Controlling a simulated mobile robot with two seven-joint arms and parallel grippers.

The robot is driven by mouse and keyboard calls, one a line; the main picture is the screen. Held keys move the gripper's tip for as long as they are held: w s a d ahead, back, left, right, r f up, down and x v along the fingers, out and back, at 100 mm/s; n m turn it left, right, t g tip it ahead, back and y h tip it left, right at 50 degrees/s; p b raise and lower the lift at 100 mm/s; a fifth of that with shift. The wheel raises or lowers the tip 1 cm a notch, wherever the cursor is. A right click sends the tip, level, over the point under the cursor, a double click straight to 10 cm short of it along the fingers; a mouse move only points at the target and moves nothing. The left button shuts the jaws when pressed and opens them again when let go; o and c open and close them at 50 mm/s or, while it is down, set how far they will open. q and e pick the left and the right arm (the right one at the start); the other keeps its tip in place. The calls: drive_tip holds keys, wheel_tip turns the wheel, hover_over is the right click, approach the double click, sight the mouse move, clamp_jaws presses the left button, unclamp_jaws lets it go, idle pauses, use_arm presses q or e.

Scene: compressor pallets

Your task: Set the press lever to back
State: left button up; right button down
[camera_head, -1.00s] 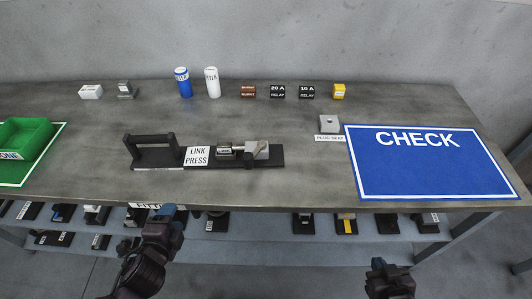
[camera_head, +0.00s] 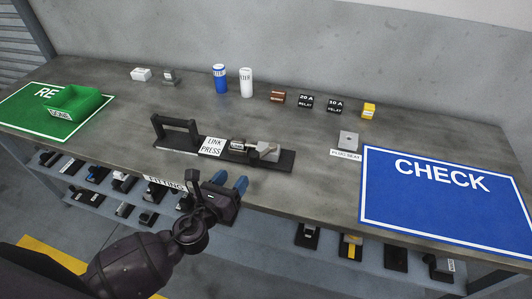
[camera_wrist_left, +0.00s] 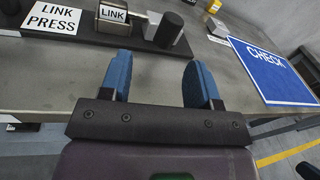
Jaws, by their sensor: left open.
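The link press is a black base (camera_head: 286,161) on the grey table, with a black handle frame at its left end and a "LINK PRESS" label (camera_head: 212,146). A small labelled link block (camera_head: 238,145) and a grey metal block (camera_head: 269,151) sit on it. The lever appears as a light bar beside the grey block; its exact setting is hard to tell. In the left wrist view a dark cylinder (camera_wrist_left: 168,29) stands out toward me in front of the metal block. My left gripper (camera_head: 229,184) is open and empty, with blue fingertips, in front of the press near the table edge.
A blue CHECK mat (camera_head: 430,222) lies right, with a plug seat (camera_head: 347,141) beside it. A green tray (camera_head: 80,103) lies left. White and blue cylinders and small relays stand along the back. A shelf below holds several parts.

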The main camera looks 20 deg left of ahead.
sight(256, 151)
use_arm(q)
drive_tip(key=m, duration=0.1)
drive_tip(key=d+r+m, duration=0.1)
drive_tip(key=shift+w+m+h, duration=0.25)
drive_tip(key=shift+m+h, duration=0.05)
drive_tip(key=shift+h, duration=0.1)
drive_tip(key=shift+w+d, duration=0.15)
drive_tip(key=shift+w, duration=0.05)
drive_tip(key=x, duration=1)
drive_tip(key=shift+w+r, duration=0.2)
clamp_jaws()
